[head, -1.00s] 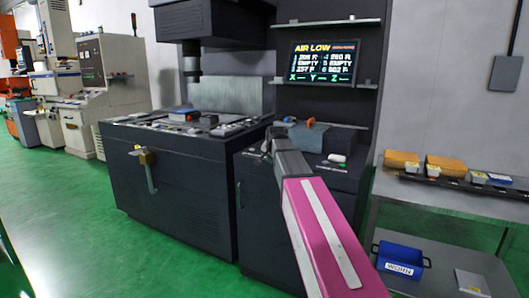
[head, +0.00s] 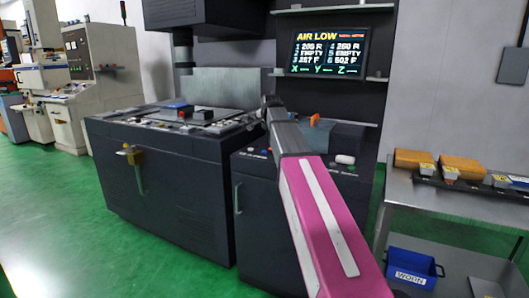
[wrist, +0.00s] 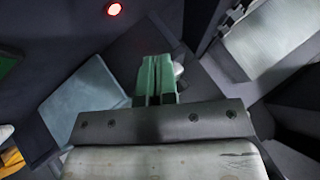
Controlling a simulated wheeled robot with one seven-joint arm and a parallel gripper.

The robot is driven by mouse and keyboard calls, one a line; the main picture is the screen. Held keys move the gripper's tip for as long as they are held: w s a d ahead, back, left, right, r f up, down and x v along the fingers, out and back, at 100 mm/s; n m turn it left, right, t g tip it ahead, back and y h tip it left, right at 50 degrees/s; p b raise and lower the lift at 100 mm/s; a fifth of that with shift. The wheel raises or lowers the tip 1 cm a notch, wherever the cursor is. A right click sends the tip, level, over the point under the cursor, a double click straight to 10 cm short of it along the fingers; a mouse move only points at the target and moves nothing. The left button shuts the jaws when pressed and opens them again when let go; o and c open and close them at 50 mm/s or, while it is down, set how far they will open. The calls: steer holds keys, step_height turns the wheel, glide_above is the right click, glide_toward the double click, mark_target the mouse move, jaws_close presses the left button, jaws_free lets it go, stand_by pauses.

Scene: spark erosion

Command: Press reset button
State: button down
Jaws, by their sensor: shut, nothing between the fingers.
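My gripper (wrist: 155,82) shows in the wrist view with its two green fingers together and nothing between them. A pale rounded thing (wrist: 178,69) is partly hidden behind the fingertips; I cannot tell what it is or whether they touch it. A red lit round spot (wrist: 114,9) is at the top of the wrist view. In the head view, small buttons (head: 265,152) sit on the dark cabinet top (head: 252,164), left of my arm. A white rounded piece (head: 345,159) is on its right side. I cannot read which one is reset. The fingertips are not clear in the head view.
A screen (head: 328,52) reading AIR LOW hangs above the cabinet, with shelves over and under it. The large dark machine (head: 165,185) stands to the left. A grey table (head: 440,205) with orange boxes is at the right. Green floor is open at the left.

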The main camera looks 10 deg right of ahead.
mark_target(266, 151)
steer(key=shift+f, duration=4.45)
steer(key=shift+f, duration=0.1)
steer(key=shift+f, duration=0.3)
steer(key=shift+f, duration=0.45)
steer(key=shift+r, duration=0.9)
steer(key=shift+r, duration=0.15)
steer(key=shift+r, duration=2.35)
